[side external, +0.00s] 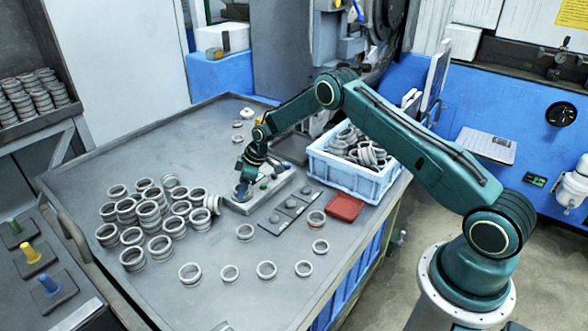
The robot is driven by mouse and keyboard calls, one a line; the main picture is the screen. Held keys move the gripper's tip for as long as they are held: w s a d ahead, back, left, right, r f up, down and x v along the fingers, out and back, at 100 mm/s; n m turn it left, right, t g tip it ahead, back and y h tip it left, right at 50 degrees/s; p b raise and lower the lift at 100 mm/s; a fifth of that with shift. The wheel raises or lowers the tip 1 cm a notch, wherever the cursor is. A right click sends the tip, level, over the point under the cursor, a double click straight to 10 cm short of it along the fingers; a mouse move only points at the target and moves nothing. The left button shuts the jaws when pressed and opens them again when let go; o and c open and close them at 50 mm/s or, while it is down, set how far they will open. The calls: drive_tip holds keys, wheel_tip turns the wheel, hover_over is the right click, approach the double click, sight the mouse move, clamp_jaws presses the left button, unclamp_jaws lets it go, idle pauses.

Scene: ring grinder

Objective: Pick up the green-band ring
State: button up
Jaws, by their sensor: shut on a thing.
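My gripper (243,188) points down at the left end of a grey fixture block (268,194) near the middle of the table. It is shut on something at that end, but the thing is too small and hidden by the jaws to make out. Several loose grey rings lie flat in front, among them one ring (245,232) and another (266,270). I cannot make out a green band on any ring in this view.
A heap of rings (150,208) stands left of my gripper, close to it. A light blue crate (345,178) full of rings, a red tray (344,207) and a row of dark plates (290,204) lie to the right. The back left of the table (150,140) is clear.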

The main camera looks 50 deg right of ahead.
drive_tip(key=shift+r, duration=0.1)
wheel_tip(320, 180, up, 20)
idle(0.8)
idle(0.7)
drive_tip(key=m+g+h, duration=0.2)
drive_tip(key=m+h, duration=0.5)
drive_tip(key=m, duration=1.4)
hover_over(344, 210)
wheel_tip(344, 210, down, 4)
wheel_tip(344, 210, down, 16)
